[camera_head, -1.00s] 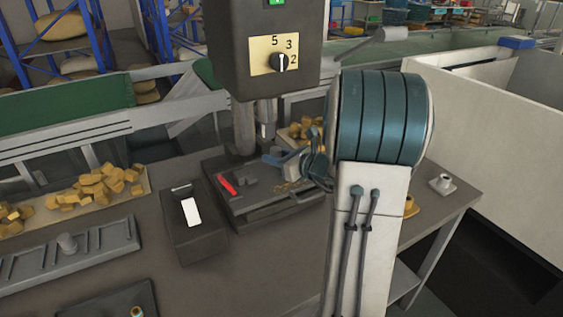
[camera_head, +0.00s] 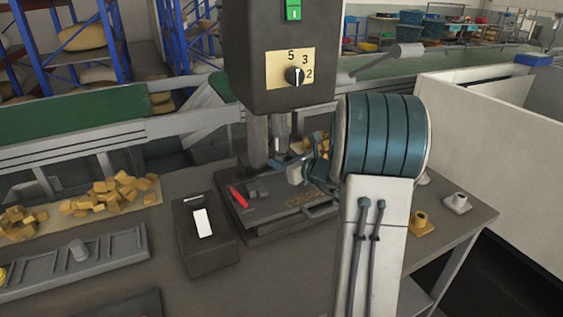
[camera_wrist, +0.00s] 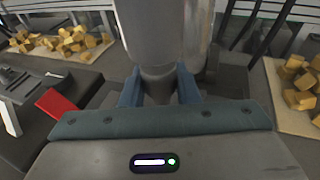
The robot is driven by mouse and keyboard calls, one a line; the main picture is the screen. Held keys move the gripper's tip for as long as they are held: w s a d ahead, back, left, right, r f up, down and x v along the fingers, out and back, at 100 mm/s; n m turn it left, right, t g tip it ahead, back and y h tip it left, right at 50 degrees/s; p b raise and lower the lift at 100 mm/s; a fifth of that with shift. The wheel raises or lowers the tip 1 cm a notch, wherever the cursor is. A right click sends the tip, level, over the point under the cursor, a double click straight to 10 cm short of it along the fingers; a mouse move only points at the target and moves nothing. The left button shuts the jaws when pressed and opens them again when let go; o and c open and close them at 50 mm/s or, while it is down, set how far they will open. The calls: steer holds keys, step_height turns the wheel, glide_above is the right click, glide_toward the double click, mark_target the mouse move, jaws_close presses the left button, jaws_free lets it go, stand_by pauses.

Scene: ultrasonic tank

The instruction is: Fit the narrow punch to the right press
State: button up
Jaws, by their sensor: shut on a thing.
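My gripper (camera_head: 281,162) is just under the ram. In the wrist view its blue fingers (camera_wrist: 160,92) are shut on a grey round punch (camera_wrist: 158,82), directly below the ram's end. The punch's lower part is hidden, and I cannot tell whether its top touches the ram or how narrow it is.
The press table (camera_head: 275,212) has a red bar (camera_head: 239,197). A dark box (camera_head: 205,235) stands to its left, near a grey rack (camera_head: 75,265) and yellow blocks (camera_head: 110,192). A yellow flanged piece (camera_head: 420,225) and a grey one (camera_head: 457,203) stand to the right.

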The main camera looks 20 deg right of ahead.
steer(key=shift+s+r, duration=0.1)
steer(key=shift+r, duration=0.45)
stand_by(1.3)
jaws_close()
steer(key=o, duration=1.7)
jaws_free()
steer(key=shift+s+d, duration=0.1)
steer(key=shift+v, duration=4.45)
